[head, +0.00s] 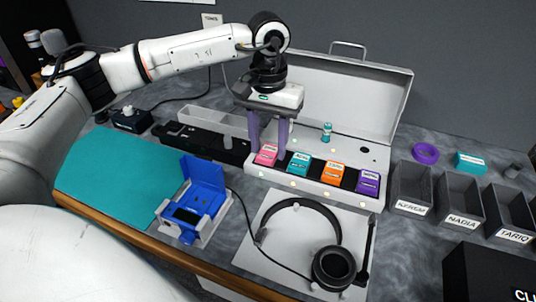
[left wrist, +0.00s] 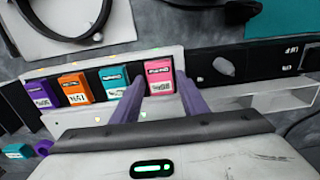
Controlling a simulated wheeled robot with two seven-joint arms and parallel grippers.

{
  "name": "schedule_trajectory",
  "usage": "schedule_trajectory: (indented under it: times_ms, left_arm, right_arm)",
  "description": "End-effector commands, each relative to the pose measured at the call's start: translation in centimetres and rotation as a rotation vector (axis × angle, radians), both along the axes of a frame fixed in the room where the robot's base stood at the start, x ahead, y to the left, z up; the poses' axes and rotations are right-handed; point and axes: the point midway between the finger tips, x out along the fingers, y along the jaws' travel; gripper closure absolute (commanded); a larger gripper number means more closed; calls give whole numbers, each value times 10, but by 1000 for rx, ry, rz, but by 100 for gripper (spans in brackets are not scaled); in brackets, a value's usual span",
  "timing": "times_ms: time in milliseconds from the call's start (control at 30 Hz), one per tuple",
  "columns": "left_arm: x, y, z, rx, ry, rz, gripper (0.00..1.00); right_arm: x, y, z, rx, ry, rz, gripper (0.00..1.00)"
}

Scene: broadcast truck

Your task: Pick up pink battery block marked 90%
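The pink battery block (head: 266,155) stands in the leftmost slot of a white charger strip (head: 311,184), with a white label too small to read surely. It also shows in the left wrist view (left wrist: 159,79). My left gripper (head: 268,151) points down at it, open, with its two purple fingers apart. In the left wrist view its fingertips (left wrist: 159,82) lie on either side of the pink block, and I see no clear contact. My right gripper is not in view.
Teal (head: 299,163), orange (head: 333,173) and purple (head: 368,182) blocks stand in the same row, the teal one close beside a finger. An open case lid (head: 345,88) rises behind. A headset (head: 333,264), a blue holder (head: 204,190) and labelled grey bins (head: 411,188) are nearby.

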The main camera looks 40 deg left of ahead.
Motion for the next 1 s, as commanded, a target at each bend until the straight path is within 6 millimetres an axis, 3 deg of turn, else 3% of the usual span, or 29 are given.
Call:
schedule_trajectory:
  times_ms: [33, 133, 600, 1000]
  left_arm:
    - [0, 0, 0, 0, 0, 0, 70]
    - [0, 0, 0, 0, 0, 0, 85]
    - [0, 0, 1, 0, 0, 0, 85]
    - [0, 0, 24, -1, 0, 0, 85]
  right_arm:
    - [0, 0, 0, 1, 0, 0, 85]
    - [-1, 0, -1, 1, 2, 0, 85]
    - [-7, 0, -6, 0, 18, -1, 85]
    - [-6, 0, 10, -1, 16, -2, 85]
